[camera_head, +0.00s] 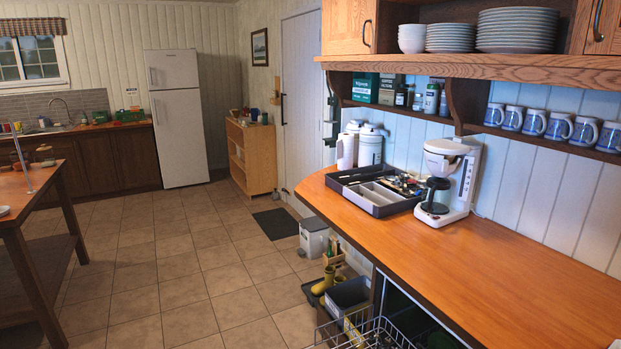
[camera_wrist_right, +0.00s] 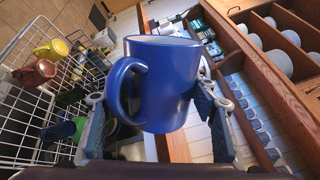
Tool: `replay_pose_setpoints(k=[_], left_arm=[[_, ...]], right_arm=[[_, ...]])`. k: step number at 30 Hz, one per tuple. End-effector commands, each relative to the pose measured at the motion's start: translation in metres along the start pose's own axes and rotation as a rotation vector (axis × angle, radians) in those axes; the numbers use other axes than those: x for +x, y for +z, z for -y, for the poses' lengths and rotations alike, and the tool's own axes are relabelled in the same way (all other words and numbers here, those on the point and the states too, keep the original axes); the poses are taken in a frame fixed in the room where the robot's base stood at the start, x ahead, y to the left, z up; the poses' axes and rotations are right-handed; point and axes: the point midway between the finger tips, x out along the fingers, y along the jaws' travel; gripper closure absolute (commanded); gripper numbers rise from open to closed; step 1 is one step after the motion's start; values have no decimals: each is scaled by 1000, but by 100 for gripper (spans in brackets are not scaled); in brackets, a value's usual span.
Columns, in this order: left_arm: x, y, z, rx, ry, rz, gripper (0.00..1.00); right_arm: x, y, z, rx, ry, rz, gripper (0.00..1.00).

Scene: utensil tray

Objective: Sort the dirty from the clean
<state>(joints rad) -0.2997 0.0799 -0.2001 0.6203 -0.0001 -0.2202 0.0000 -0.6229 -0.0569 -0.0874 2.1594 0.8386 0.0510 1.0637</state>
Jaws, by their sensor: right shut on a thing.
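My right gripper (camera_wrist_right: 150,95) is shut on a blue mug (camera_wrist_right: 168,88) in the right wrist view. One finger is on each side of the mug, and its handle points left. The mug's inside is hidden, so I cannot tell whether it is clean or dirty. A white wire dish rack (camera_wrist_right: 20,110) holds a yellow cup (camera_wrist_right: 52,49), a red cup (camera_wrist_right: 38,73) and other cups. Part of a wire rack (camera_head: 365,335) shows at the bottom of the head view. The utensil tray (camera_head: 372,208) is on the wooden counter. Neither gripper shows in the head view.
A white coffee maker (camera_head: 449,180) stands beside the tray. Blue-and-white mugs (camera_head: 533,122) line the lower shelf, with plates (camera_head: 517,30) above. The counter (camera_head: 500,265) is clear toward the front right.

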Motion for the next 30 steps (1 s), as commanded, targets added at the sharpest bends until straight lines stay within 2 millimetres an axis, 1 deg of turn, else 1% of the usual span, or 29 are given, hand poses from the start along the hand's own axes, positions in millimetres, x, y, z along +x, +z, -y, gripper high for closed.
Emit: replay_pose_setpoints(k=[3,11,14,18,21,24,30], left_arm=[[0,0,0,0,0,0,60],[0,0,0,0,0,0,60],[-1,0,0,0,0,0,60],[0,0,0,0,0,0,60],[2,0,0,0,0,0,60],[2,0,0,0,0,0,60],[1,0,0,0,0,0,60]], right_arm=[[0,0,1,73,-2,1,86],[0,0,1,87,-3,0,86],[0,0,1,186,-2,1,86],[0,0,1,423,-3,1,86],[0,0,0,547,-3,1,86],[0,0,1,599,-3,1,86],[0,0,1,601,-2,1,86]])
